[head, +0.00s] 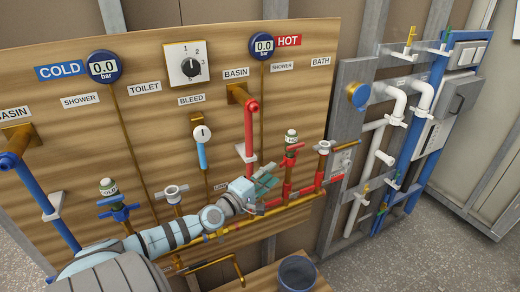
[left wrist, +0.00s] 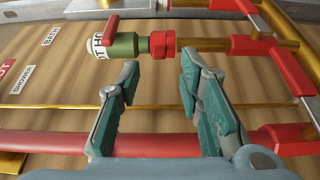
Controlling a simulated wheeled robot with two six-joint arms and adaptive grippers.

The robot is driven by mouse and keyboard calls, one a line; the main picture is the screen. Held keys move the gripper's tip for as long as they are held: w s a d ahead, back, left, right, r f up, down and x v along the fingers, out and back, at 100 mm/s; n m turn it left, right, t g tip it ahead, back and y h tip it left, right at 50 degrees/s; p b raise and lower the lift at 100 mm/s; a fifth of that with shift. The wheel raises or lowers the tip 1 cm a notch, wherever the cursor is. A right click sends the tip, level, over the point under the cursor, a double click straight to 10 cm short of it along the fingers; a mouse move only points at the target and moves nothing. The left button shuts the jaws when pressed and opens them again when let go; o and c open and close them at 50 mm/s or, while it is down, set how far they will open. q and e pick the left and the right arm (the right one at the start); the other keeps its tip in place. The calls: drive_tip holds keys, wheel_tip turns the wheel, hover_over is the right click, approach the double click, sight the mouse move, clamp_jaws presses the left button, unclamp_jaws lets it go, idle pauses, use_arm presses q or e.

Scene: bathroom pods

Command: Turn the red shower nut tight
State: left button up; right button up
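The red shower nut (left wrist: 162,44) sits at the end of a green valve body (left wrist: 124,45) with a white cap marked HOT (left wrist: 97,44) in the left wrist view. A brass pipe runs on from the nut. In the head view the capped valve (head: 291,138) stands upright on the hot side of the board. My left gripper (left wrist: 158,70) is open and empty. Its teal-padded fingers point toward the nut, with a gap between the fingertips and the nut. In the head view the left gripper (head: 264,184) is just left of the valve. My right gripper is not in view.
A thick red basin pipe (head: 249,130) comes down left of the gripper. The bath valve (head: 323,148) stands close on the right. A horizontal red pipe (head: 305,192) runs low along the board. A dark bucket (head: 297,272) stands below.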

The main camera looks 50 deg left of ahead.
use_arm(q)
drive_tip(key=s, duration=0.6)
drive_tip(key=shift+s+d, duration=0.3)
drive_tip(key=shift+d, duration=0.1)
drive_tip(key=n+g+y+p, duration=0.2)
drive_tip(key=n+y+p, duration=0.25)
drive_tip(key=y, duration=0.25)
approach(281, 167)
drive_tip(key=b+x, duration=0.1)
drive_tip(key=x, duration=0.8)
drive_tip(key=shift+w+a+b, duration=0.15)
drive_tip(key=shift+w+b, duration=0.25)
clamp_jaws()
